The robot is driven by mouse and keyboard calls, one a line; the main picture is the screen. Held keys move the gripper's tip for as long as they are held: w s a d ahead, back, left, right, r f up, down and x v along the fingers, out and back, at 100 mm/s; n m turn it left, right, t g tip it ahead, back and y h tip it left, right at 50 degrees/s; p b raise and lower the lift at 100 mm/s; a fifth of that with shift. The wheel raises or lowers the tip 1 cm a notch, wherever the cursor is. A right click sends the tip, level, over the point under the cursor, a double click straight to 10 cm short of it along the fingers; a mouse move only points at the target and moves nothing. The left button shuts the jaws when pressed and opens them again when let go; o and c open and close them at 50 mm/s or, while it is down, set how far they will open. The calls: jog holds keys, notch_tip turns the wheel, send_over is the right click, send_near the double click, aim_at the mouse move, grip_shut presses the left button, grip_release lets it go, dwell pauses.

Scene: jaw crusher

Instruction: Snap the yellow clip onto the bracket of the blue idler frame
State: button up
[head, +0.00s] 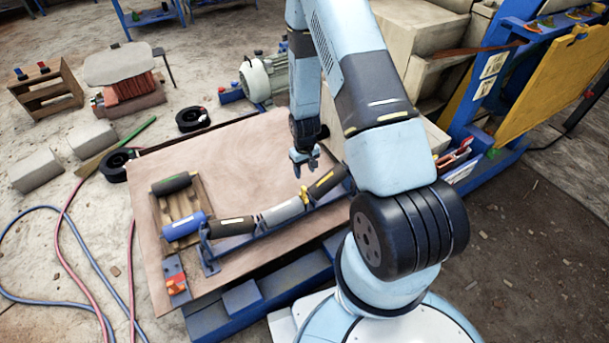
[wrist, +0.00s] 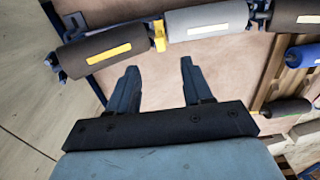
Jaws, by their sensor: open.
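The blue idler frame (head: 268,238) lies on the wooden board and carries dark end rollers and a grey middle roller (head: 281,212). The small yellow clip (head: 304,195) is at the bracket between the grey roller and the dark roller with a yellow label (head: 325,181). It also shows in the wrist view (wrist: 158,36); whether it is fully seated I cannot tell. My gripper (head: 305,170) is above the board, close to the clip in the head view. In the wrist view its two fingers (wrist: 157,78) are apart with nothing between them, and the clip lies beyond the tips.
A wooden rack (head: 195,208) with a dark roller (head: 171,183) and a blue roller (head: 183,226) stands left of the frame. A red block (head: 174,276) lies at the board's front left. The board's back part (head: 225,150) is clear.

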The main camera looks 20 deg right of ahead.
aim_at(304, 187)
jog(key=shift+r, duration=0.35)
jog(key=shift+f, duration=0.1)
jog(key=shift+c, duration=1.2)
jog(key=shift+f+m, duration=0.15)
jog(key=shift+m, duration=0.35)
jog(key=shift+c, duration=0.8)
jog(key=f+m, duration=0.1)
jog(key=m, duration=0.2)
jog(key=shift+w+f+m, duration=0.25)
jog(key=shift+f+m, duration=0.05)
jog(key=shift+f, duration=0.05)
jog(key=c, duration=0.4)
jog(key=shift+f+m, duration=0.55)
jog(key=shift+m, duration=0.65)
grip_shut()
jog(key=shift+w+f, duration=0.1)
jog(key=shift+f, duration=2.95)
